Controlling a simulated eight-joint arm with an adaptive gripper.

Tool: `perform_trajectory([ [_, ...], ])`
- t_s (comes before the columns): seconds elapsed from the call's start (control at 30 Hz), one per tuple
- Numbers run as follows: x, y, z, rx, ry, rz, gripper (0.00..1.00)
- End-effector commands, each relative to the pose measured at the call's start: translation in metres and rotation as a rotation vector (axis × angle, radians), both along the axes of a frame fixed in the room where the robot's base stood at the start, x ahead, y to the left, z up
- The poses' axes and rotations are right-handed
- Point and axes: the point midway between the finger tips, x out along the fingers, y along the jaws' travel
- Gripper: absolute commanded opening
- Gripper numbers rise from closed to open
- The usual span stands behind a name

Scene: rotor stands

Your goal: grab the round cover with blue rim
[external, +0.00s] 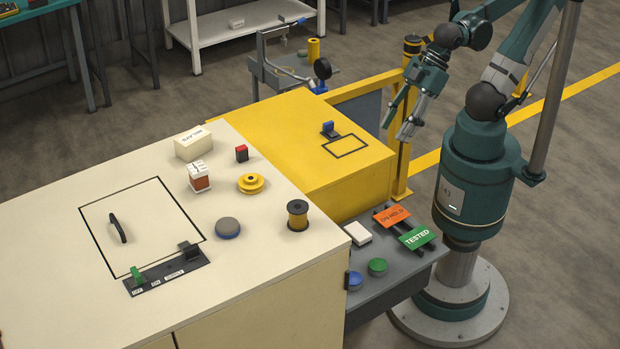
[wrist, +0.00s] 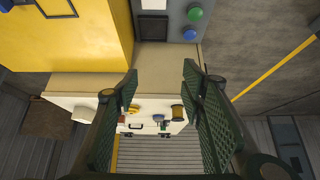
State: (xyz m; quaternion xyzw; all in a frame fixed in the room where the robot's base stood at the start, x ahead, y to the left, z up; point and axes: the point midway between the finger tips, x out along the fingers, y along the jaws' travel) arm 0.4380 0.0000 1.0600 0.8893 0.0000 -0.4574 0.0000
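The round cover with blue rim (external: 228,228) is a grey dome with a blue lower edge. It lies flat on the cream cabinet top (external: 60,265), between the framed hatch and the dark-ended spool. My gripper (external: 396,130) is open and empty, in the air by the yellow post, right of the yellow box and well away from the cover. In the wrist view, the two green textured fingers of my gripper (wrist: 160,85) stand wide apart, with nothing between them. The cabinet-top items look small and far off there, and I cannot surely pick out the cover.
Near the cover are a yellow pulley (external: 251,184), a spool (external: 298,215) and a switch panel (external: 165,270). The yellow box (external: 290,135) stands behind. A grey shelf (external: 395,288) holds a blue disc (external: 355,280), a green disc (external: 377,267) and signs.

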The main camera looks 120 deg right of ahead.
Motion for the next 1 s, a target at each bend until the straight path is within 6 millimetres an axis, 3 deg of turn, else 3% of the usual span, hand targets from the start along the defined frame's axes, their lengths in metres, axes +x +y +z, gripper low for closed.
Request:
perform_trajectory([
  [0.27,0.000,0.000,0.000,0.000,0.000,0.000,0.41],
  [0.4,0.000,0.000,0.000,0.000,0.000,0.000,0.56],
  [0.77,0.001,0.000,0.002,-0.002,0.001,0.002,0.56],
  [1.0,0.014,0.000,0.017,-0.017,0.017,0.024,0.56],
])
